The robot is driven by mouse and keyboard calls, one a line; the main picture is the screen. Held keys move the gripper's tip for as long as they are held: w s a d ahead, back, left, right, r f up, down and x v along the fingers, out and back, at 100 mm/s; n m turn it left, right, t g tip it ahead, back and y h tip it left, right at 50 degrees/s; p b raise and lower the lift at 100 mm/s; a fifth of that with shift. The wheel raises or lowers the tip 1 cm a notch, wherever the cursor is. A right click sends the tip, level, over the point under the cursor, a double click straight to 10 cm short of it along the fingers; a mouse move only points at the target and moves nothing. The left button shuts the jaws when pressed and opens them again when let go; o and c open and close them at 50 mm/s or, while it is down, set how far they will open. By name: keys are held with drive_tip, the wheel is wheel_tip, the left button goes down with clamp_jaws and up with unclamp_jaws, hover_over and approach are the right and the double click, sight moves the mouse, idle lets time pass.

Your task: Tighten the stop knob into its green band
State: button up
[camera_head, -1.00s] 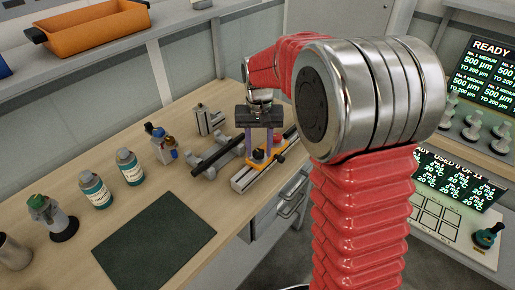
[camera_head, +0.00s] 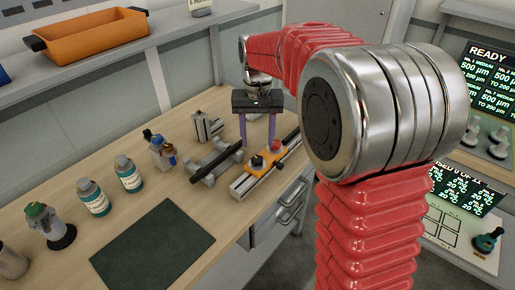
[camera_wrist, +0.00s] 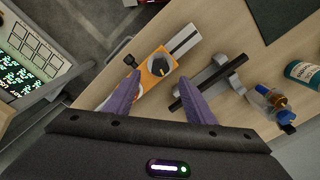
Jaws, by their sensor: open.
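An orange carriage (camera_head: 267,163) sits on a pale metal rail (camera_head: 243,187) near the bench's front edge. A black knob (camera_head: 257,161) and a red round part (camera_head: 275,146) stand on it. In the wrist view the orange carriage (camera_wrist: 145,80) bears a round black knob (camera_wrist: 160,66) with a pale mark on top. A smaller black knob (camera_wrist: 130,60) sticks out at its side. I cannot tell surely which is the stop knob, and I make out no green band. My gripper (camera_head: 258,143) is open and empty above the carriage, with purple fingers (camera_wrist: 158,80) pointing down.
A black bar on grey supports (camera_head: 213,162) lies beside the rail. An orange bin (camera_head: 90,30) sits on the shelf. Drawers are below the bench edge.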

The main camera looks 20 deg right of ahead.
sight(258, 158)
wheel_tip(258, 158, up, 7)
idle(0.3)
drive_tip(key=shift+f, duration=0.1)
drive_tip(key=n, duration=0.9)
idle(0.5)
wheel_tip(258, 158, down, 14)
drive_tip(key=shift+r, duration=0.2)
idle(0.5)
drive_tip(key=shift+c, duration=0.7)
drive_tip(key=c, duration=0.9)
